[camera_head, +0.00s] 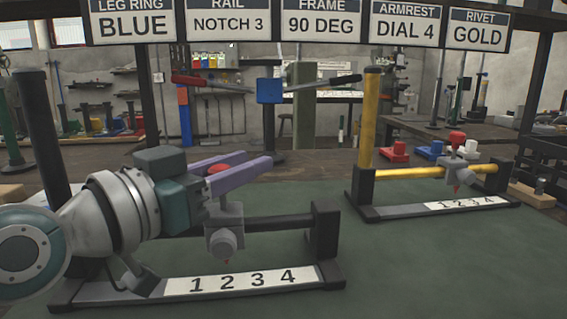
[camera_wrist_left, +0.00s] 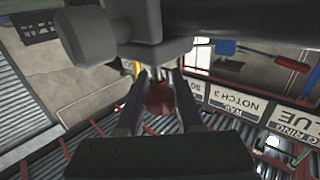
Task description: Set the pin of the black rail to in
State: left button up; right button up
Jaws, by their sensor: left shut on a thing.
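The black rail (camera_head: 270,223) runs level across the front left station, above a base with a white strip (camera_head: 238,280) marked 1 to 4. A grey slider (camera_head: 224,228) sits on the rail. Its small red tip points down near the 2 and 3. The pin's red knob (camera_head: 218,168) is at the slider's top, partly hidden by my left gripper (camera_head: 240,174). The gripper's purple fingers are around the knob. In the left wrist view the knob (camera_wrist_left: 158,97) sits between both fingers, below the grey slider (camera_wrist_left: 150,55). My right gripper is not in view.
A yellow rail (camera_head: 415,173) with its own slider and red knob (camera_head: 457,137) stands at right. Signs hang above, including a rail sign (camera_head: 228,23) reading NOTCH 3. The black rail's end post (camera_head: 324,228) stands right of the slider. Green mat lies clear between the stations.

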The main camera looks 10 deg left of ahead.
pick_arm(q)
grip_shut()
dwell(0.8)
